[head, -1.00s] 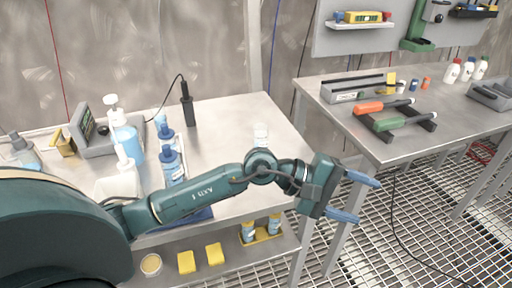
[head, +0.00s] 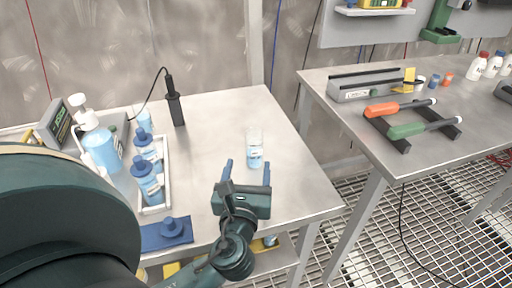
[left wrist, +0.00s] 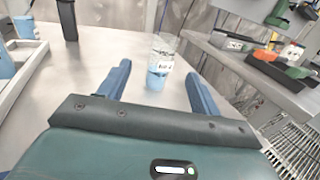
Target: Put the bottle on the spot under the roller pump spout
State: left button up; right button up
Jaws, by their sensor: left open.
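A clear bottle (head: 255,150) with light blue liquid and a white label stands upright on the left steel table, toward its right side. My left gripper (head: 246,172) is open just in front of it, its two blue fingers pointing at the bottle. In the left wrist view the bottle (left wrist: 160,62) shows beyond the fingers, between their tips and a little right of the middle. The open left gripper (left wrist: 160,80) holds nothing. A grey device with a dark screen (head: 58,122) stands at the far left; I cannot make out a pump spout or its spot. My right gripper is not in view.
A white tray (head: 154,208) with blue-capped bottles (head: 147,180) stands left, beside a pump-top bottle (head: 98,145). A blue mat (head: 160,236) bears a blue knobbed part. A black handheld device (head: 175,105) stands behind. The table around the bottle is clear. A second table (head: 450,105) holds tools.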

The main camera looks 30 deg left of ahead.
aim_at(255, 134)
pick_arm(q)
jog(key=x, duration=0.6)
jog(key=shift+r, duration=0.1)
jog(key=shift+d+r+x, duration=0.1)
jog(key=shift+r+x, duration=0.05)
jog(key=shift+x, duration=1.35)
jog(key=shift+d+r+x, duration=0.1)
jog(key=shift+d+x, duration=0.05)
jog(key=shift+x, duration=1.35)
jog(key=shift+c, duration=0.2)
jog(key=c, duration=1.1)
